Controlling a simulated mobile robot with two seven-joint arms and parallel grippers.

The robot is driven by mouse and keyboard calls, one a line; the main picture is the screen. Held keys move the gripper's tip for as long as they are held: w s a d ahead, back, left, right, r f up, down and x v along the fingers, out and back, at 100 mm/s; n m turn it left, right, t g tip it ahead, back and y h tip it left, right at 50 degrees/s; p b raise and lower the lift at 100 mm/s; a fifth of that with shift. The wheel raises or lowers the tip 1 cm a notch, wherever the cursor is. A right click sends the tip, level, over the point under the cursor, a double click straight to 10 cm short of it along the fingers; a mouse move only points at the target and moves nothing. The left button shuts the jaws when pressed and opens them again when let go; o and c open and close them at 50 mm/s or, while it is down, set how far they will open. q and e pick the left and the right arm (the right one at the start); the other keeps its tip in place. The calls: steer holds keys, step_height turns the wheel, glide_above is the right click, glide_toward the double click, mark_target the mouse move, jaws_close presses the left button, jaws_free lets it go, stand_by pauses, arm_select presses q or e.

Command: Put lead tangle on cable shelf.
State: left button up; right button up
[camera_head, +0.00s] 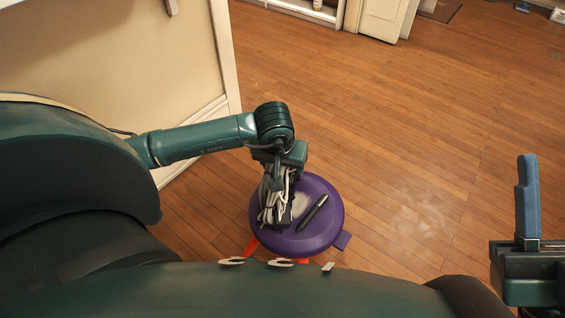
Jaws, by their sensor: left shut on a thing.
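The lead tangle (270,205), a bundle of pale grey-white looped leads, hangs at my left gripper (285,195). My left gripper is shut on it, pointing down over a round purple stool (331,203). The tangle covers part of the gripper's fingers, and I cannot tell whether it touches the seat. Part of my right gripper (527,200) shows at the right edge, with one blue upright finger; its opening is not clear. I cannot pick out the cable shelf for sure.
A black pen-like object (312,213) lies on the stool's seat. A beige wall panel with white trim (226,50) stands at the left. A white low unit (300,8) and a white cabinet (382,18) are at the back. The wooden floor at right is mostly clear.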

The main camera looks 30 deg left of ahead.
arm_select(q)
steer(key=shift+f, duration=0.35)
steer(key=o, duration=1.5)
steer(key=shift+o, duration=0.4)
steer(key=o, duration=0.5)
steer(key=shift+v, duration=3.7)
